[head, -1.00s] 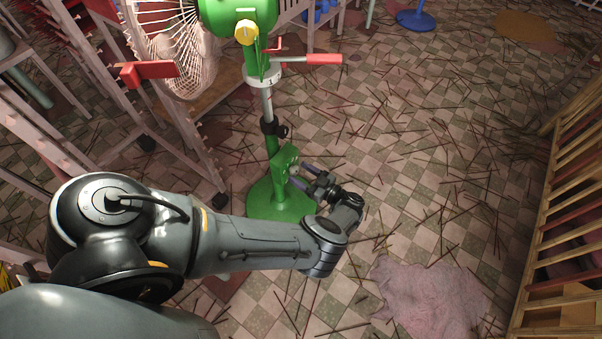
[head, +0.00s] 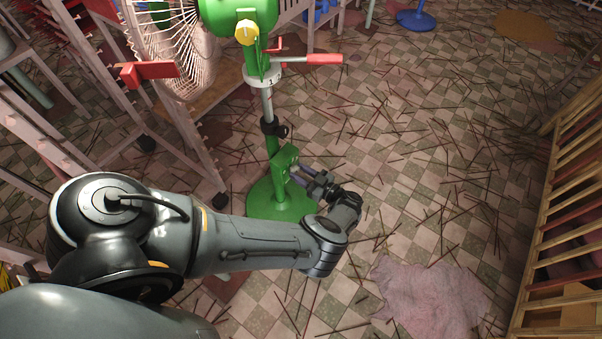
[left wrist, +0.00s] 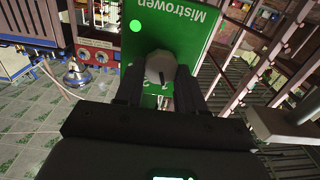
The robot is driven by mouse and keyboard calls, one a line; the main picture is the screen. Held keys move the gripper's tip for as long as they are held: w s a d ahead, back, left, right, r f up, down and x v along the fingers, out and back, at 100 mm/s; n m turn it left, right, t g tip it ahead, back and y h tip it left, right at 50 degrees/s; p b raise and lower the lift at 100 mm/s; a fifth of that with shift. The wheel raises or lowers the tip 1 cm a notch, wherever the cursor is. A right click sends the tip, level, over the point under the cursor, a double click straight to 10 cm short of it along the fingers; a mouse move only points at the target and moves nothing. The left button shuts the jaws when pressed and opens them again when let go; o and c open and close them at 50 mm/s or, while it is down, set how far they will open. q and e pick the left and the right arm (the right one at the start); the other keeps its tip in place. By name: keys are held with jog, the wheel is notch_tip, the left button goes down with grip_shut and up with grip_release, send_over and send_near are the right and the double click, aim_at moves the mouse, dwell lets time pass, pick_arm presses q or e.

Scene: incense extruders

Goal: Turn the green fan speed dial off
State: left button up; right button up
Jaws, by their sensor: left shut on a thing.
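A green fan (head: 238,14) stands on a pole with a round green base (head: 281,196). A green control box (head: 284,158) sits low on the pole. In the left wrist view the box shows as a green panel (left wrist: 185,28) marked "Mistrowen", upside down, with a bright green dot. A pale round dial (left wrist: 160,67) with a dark mark is on this panel. My left gripper (head: 294,174) reaches the box from the right. In the left wrist view its fingers (left wrist: 158,86) are shut on the dial, one on each side. My right gripper is not in view.
Grey racks (head: 100,125) stand left of the fan. A red handle (head: 318,59) sticks out from the pole. Thin sticks litter the tiled floor. A pinkish cloth (head: 430,295) lies at the lower right, beside a wooden slatted rack (head: 562,215).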

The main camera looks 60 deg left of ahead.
pick_arm(q)
jog(key=n, duration=0.3)
jog(key=shift+n, duration=0.3)
jog(key=shift+s+d+f+n, duration=0.1)
jog(key=shift+n, duration=2)
jog(key=o, duration=1)
jog(key=shift+o, duration=0.2)
